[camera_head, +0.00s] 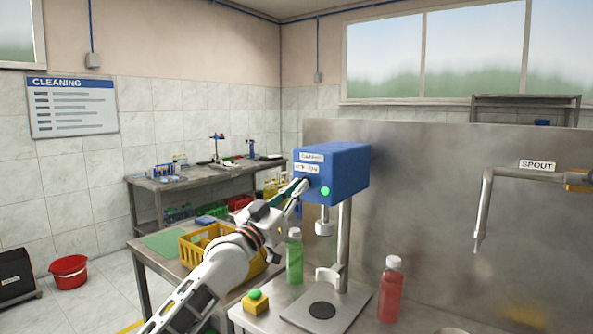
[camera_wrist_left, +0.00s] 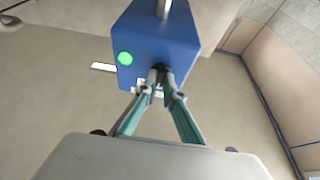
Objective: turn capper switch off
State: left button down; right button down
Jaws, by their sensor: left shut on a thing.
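The blue capper head (camera_head: 347,166) sits on a metal post above the bench, with a green lamp (camera_head: 325,191) bright on its front. It also fills the top of the left wrist view (camera_wrist_left: 180,38), where the green lamp (camera_wrist_left: 125,58) shows too. My left gripper (camera_head: 302,185) reaches the capper's front from the left. In the left wrist view its teal fingers (camera_wrist_left: 163,84) close on the dark capper switch (camera_wrist_left: 161,70) under the lamp's level. The switch's position is mostly hidden by the fingertips. My right gripper is not in view.
Below the capper stand a green bottle (camera_head: 295,262), a red bottle (camera_head: 390,290) and a yellow box with a green button (camera_head: 255,301). A yellow crate (camera_head: 190,252) is behind my left arm. A metal spout (camera_head: 486,205) hangs at right.

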pick_arm(q)
jog(key=n+t+y+p, duration=0.1)
jog(key=n+y+p, duration=0.1)
jog(key=n+p, duration=0.1)
jog(key=n+y+p, duration=0.2)
jog(key=n+p, duration=0.2)
jog(key=n, duration=0.2)
jog(key=shift+s+d+t, duration=0.15)
jog(key=shift+d+t, duration=0.05)
jog(key=shift+t, duration=0.2)
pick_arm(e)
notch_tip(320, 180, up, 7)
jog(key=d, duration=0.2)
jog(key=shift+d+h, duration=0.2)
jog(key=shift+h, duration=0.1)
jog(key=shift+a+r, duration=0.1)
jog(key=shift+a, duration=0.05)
pick_arm(q)
jog(key=c, duration=2.2)
grip_release()
jog(key=shift+o, duration=0.2)
jog(key=v, duration=1.2)
